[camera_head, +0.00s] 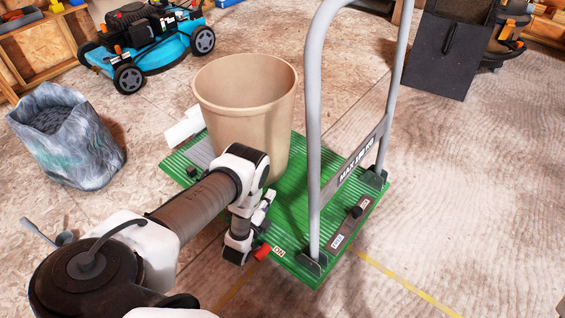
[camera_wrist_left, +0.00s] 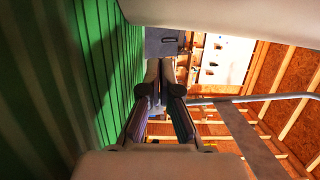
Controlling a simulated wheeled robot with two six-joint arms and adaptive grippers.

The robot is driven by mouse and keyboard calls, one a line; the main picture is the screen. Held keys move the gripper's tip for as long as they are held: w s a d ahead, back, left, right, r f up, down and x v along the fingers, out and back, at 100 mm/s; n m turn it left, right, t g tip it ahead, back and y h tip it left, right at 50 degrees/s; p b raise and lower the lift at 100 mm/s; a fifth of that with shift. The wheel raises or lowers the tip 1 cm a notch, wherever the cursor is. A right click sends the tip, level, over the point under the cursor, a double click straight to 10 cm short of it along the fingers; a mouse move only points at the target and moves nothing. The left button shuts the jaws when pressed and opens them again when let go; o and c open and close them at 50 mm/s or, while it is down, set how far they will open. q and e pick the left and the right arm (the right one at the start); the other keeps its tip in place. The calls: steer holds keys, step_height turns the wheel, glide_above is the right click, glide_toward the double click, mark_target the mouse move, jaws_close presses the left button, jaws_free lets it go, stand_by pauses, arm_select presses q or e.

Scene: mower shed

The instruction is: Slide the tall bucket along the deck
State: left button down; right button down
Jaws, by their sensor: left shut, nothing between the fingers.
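The tall tan bucket (camera_head: 245,95) stands upright and looks empty on the green ribbed deck (camera_head: 305,262) of a platform trolley. My left gripper (camera_head: 266,203) is low over the deck, on the near side of the bucket, with its fingers shut and empty. My forearm and wrist cover part of the bucket's lower near side. In the left wrist view the shut fingers (camera_wrist_left: 162,90) point along the deck (camera_wrist_left: 85,70), which fills the left. A smooth beige wall, seemingly the bucket (camera_wrist_left: 235,14), crosses the top, close beside the fingers. I cannot tell whether they touch.
The trolley's grey handle (camera_head: 315,130) rises at the right of the deck, with a label plate across it. White rolls (camera_head: 185,128) lie behind the deck's left edge. A grey sack (camera_head: 68,145) and a blue mower (camera_head: 150,50) stand left.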

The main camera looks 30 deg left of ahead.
arm_select(q)
steer(key=w+b, duration=0.1)
steer(key=w, duration=0.2)
steer(key=w+a+b, duration=0.1)
steer(key=w+b, duration=0.2)
steer(key=w, duration=0.2)
steer(key=shift+w+a+f, duration=0.15)
steer(key=shift+w+a, duration=0.1)
steer(key=shift+w, duration=0.1)
steer(key=shift+w+b, duration=0.35)
steer(key=shift+r, duration=0.2)
steer(key=shift+a, duration=0.2)
steer(key=a, duration=1)
steer(key=w+a, duration=0.1)
steer(key=a, duration=0.4)
steer(key=shift+w+b, duration=0.1)
steer(key=shift+b, duration=0.3)
